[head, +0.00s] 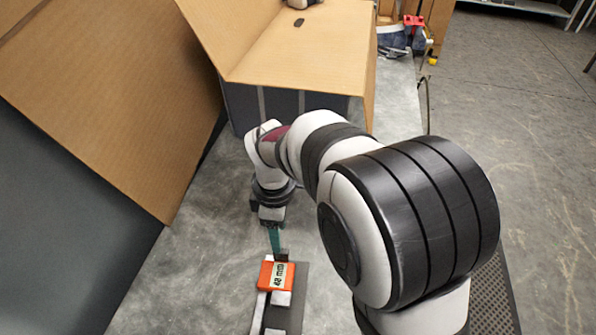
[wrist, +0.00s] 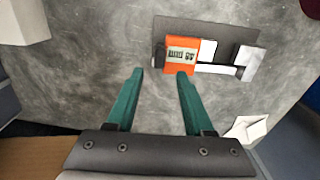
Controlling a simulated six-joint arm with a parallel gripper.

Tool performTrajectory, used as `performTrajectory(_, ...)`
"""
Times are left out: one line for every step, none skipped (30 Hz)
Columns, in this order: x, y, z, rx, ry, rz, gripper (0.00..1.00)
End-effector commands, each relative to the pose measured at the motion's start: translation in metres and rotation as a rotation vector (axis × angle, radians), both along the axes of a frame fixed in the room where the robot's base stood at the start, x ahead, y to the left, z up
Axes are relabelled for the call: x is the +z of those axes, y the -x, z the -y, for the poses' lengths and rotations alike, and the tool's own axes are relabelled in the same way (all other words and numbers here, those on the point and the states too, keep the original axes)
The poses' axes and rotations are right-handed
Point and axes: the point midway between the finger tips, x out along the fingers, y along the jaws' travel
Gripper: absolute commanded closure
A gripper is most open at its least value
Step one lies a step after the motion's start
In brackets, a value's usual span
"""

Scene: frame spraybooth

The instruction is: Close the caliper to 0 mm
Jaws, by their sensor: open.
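The caliper lies on the grey bench. It has a dark base plate (wrist: 218,29), a pale bar and an orange slider block (head: 277,275) with a label in mm, whose digits are hard to read. In the wrist view the orange slider (wrist: 181,56) is near the left end of the bar, beside a small dark block (wrist: 160,56). A pale grey block (wrist: 249,62) is at the right end. My gripper (wrist: 160,73) has two green fingers, apart and with nothing between them. Its right fingertip appears just below the slider; contact cannot be told. In the head view, my gripper (head: 274,241) is just beyond the caliper.
A large open cardboard box (head: 300,55) stands behind my arm, and a cardboard panel (head: 110,90) leans at left. A white folded paper-like piece (wrist: 248,129) lies at lower right in the wrist view. Bare bench surrounds the caliper.

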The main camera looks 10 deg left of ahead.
Motion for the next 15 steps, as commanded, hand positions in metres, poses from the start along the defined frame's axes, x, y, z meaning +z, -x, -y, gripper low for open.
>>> performTrajectory(-0.015,0.001,0.001,0.000,0.003,-0.006,0.47)
performTrajectory(-0.022,0.001,0.001,0.000,0.002,-0.004,0.47)
performTrajectory(-0.032,0.001,0.001,-0.001,0.002,-0.004,0.47)
performTrajectory(-0.039,0.001,0.001,-0.001,0.001,-0.004,0.47)
performTrajectory(-0.045,0.001,0.001,-0.002,0.001,-0.004,0.47)
performTrajectory(-0.051,0.001,0.001,-0.002,0.001,-0.003,0.47)
performTrajectory(-0.056,0.000,0.001,-0.002,0.001,-0.002,0.47)
performTrajectory(-0.059,0.000,0.001,-0.002,0.001,-0.002,0.47)
performTrajectory(-0.063,0.000,0.000,-0.002,0.000,-0.001,0.47)
performTrajectory(-0.065,0.000,0.000,-0.002,0.000,-0.001,0.47)
performTrajectory(-0.067,0.000,0.000,-0.003,0.000,-0.001,0.47)
performTrajectory(-0.068,0.000,0.000,-0.003,-0.001,-0.001,0.47)
performTrajectory(-0.069,0.000,0.000,-0.003,-0.001,0.000,0.47)
performTrajectory(-0.069,0.000,0.000,-0.003,-0.001,0.000,0.47)
performTrajectory(-0.069,0.000,0.000,-0.003,-0.001,0.001,0.47)
